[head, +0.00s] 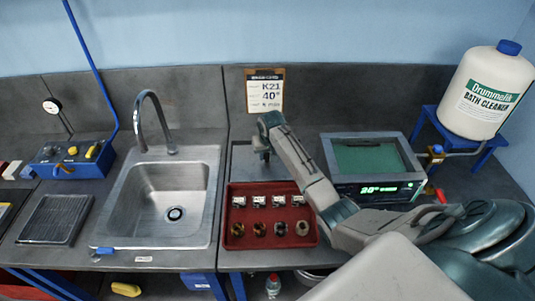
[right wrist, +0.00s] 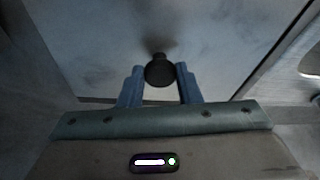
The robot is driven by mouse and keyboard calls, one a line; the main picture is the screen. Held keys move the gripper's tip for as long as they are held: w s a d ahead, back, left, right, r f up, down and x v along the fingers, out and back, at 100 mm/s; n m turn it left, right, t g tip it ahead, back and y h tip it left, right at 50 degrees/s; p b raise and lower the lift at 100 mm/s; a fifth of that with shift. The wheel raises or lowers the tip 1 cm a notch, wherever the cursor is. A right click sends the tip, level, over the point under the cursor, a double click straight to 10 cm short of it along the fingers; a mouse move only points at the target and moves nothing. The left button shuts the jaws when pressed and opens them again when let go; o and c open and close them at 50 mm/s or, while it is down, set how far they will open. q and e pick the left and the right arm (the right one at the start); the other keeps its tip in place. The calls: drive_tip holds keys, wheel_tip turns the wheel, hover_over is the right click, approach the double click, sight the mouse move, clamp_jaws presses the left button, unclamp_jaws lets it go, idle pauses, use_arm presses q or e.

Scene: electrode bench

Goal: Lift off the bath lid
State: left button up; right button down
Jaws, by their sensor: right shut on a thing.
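The bath (head: 410,158) is a grey box with a green lit display reading 20°, standing right of centre. Its top is open and shows green inside. The bath lid (head: 240,160) is a flat grey metal plate behind the red tray, left of the bath. My right gripper (head: 263,150) is above the lid, pointing down. In the right wrist view the gripper (right wrist: 160,72) is shut on the lid's black knob (right wrist: 160,70), with the lid's plate (right wrist: 90,50) beyond. I cannot tell whether the lid touches the bench. My left gripper is not in view.
A red tray (head: 233,217) with several small parts lies in front of the lid. A sink (head: 115,230) with a tall tap is on the left. A Bath Cleaner jug (head: 485,95) stands on a blue stand at the right. A K21 40° sign (head: 265,90) is at the back wall.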

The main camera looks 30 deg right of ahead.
drive_tip(key=shift+f, duration=0.1)
drive_tip(key=shift+c, duration=2.4)
unclamp_jaws()
drive_tip(key=shift+r, duration=3.55)
